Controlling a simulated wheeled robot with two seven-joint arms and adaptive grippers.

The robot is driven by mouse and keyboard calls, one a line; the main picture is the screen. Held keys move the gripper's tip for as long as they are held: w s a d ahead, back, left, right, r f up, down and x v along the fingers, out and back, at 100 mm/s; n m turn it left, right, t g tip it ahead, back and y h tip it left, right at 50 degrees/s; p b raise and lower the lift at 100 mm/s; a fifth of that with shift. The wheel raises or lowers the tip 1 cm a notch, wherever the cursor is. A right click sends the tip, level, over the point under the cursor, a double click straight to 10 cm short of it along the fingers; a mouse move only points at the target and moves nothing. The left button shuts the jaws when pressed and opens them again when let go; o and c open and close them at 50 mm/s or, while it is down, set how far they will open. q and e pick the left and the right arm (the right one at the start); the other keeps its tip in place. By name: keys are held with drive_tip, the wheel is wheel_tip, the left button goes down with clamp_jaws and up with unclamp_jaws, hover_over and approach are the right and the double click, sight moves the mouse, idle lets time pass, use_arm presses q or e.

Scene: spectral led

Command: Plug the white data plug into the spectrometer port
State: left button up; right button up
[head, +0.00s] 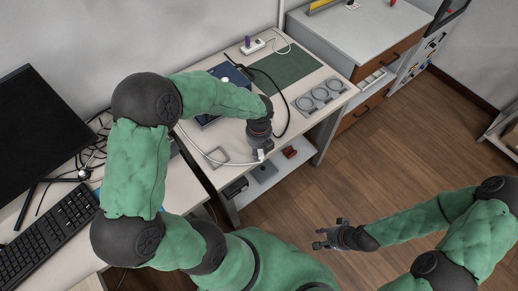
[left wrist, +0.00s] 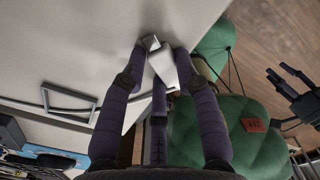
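My left gripper (head: 261,150) is over the front edge of the light worktable, its fingers pointing down. In the left wrist view its fingers (left wrist: 160,58) close from both sides on the white data plug (left wrist: 164,66), which has a grey metal end. The plug (head: 261,155) shows as a small white piece at the fingertips in the head view. A dark blue box (head: 226,74), perhaps the spectrometer, stands farther back, partly hidden by my left arm; its port cannot be made out. My right gripper (head: 326,236) is empty, fingers apart, over the floor.
A square grey frame (head: 216,157) lies on the table left of the plug. A green mat (head: 290,68), a grey holder with round openings (head: 318,97), a power strip (head: 253,46) and black and white cables are also there. A monitor (head: 38,120) and keyboard (head: 48,230) are left.

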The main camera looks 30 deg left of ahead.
use_arm(q)
drive_tip(key=o, duration=0.4)
drive_tip(key=shift+c, duration=0.2)
